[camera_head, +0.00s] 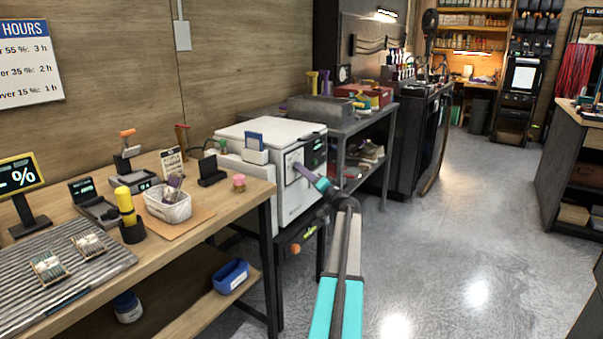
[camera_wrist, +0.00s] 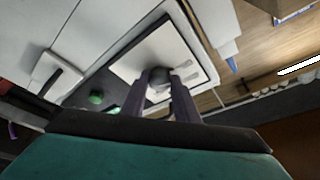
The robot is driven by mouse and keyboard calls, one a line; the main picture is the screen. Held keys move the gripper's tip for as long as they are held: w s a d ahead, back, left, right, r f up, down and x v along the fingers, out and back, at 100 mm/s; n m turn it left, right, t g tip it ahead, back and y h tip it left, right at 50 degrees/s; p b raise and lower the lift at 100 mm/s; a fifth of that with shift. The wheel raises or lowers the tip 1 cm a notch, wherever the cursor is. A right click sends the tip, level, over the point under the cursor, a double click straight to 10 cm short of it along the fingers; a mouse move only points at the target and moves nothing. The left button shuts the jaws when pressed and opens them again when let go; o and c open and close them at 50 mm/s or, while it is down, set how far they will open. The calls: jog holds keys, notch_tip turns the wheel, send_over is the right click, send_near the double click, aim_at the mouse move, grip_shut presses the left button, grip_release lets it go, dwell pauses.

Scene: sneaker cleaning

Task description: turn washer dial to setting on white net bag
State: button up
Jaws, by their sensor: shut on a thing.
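The white washer (camera_head: 270,140) stands on a low dark stand beside the wooden bench. My gripper (camera_head: 301,170) reaches its front, at the pale panel left of the dark display (camera_head: 314,152). In the wrist view my purple fingers (camera_wrist: 162,92) are shut on a round grey dial (camera_wrist: 159,73), one on each side. The dial sits on a white plate (camera_wrist: 128,66) with a dark frame. Its setting marks and pointer cannot be read. A green round button (camera_wrist: 96,97) is beside the plate. I cannot identify a white net bag; a white basket (camera_head: 166,208) with items in it stands on the bench.
The wooden bench (camera_head: 255,190) at the left holds several tools, stands and a ridged mat (camera_head: 60,290). A grey metal table (camera_head: 352,124) with a tray and a red box stands behind the washer. The floor (camera_head: 440,240) to the right is clear.

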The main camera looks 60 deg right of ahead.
jog(key=m+g+p, duration=0.1)
jog(key=m+p, duration=0.4)
jog(key=r+m+g+p, duration=0.1)
jog(key=m+g+p, duration=0.1)
jog(key=m+p, duration=0.3)
jog(key=r+m+g+p, duration=0.1)
jog(key=m+g+p, duration=0.1)
jog(key=m+p, duration=0.4)
jog(key=shift+w+d, duration=0.1)
jog(key=shift+d, duration=0.15)
dwell(0.4)
jog(key=shift+p, duration=0.35)
jog(key=shift+f, duration=0.15)
jog(key=o, duration=1.1)
jog(key=shift+c, duration=0.2)
jog(key=shift+a+f, duration=0.1)
jog(key=shift+f, duration=0.05)
